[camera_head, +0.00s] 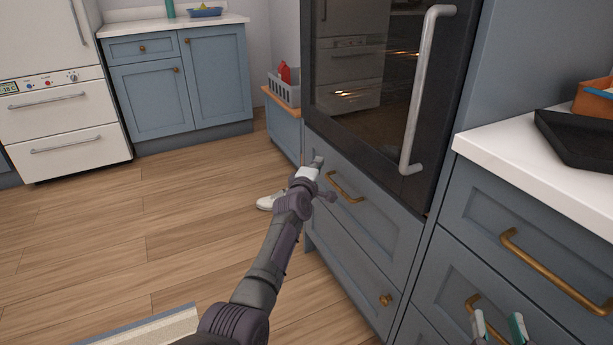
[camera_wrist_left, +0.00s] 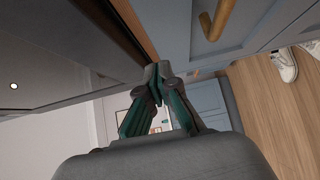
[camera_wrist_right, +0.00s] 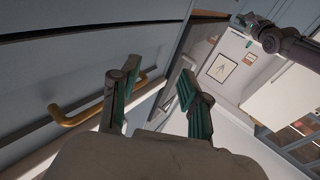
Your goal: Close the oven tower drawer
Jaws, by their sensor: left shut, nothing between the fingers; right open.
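The oven tower drawer (camera_head: 375,212) is the blue-grey front with a brass handle (camera_head: 345,187), directly under the dark oven (camera_head: 365,100). It looks flush or nearly flush; a narrow brown strip (camera_wrist_left: 137,30) shows along its top edge in the left wrist view. My left gripper (camera_head: 317,161) is shut and empty at the drawer's upper left corner, left of the handle. Its fingertips (camera_wrist_left: 158,70) are close to the front; I cannot tell whether they touch. My right gripper (camera_head: 497,325) is open and empty by the right-hand cabinet drawers, and also shows in the right wrist view (camera_wrist_right: 160,72).
A lower front with a brass knob (camera_head: 386,299) is beneath the drawer. A white counter (camera_head: 540,165) with a black tray (camera_head: 580,139) juts out at right. White shoes (camera_head: 270,201) stand on the floor behind my left arm.

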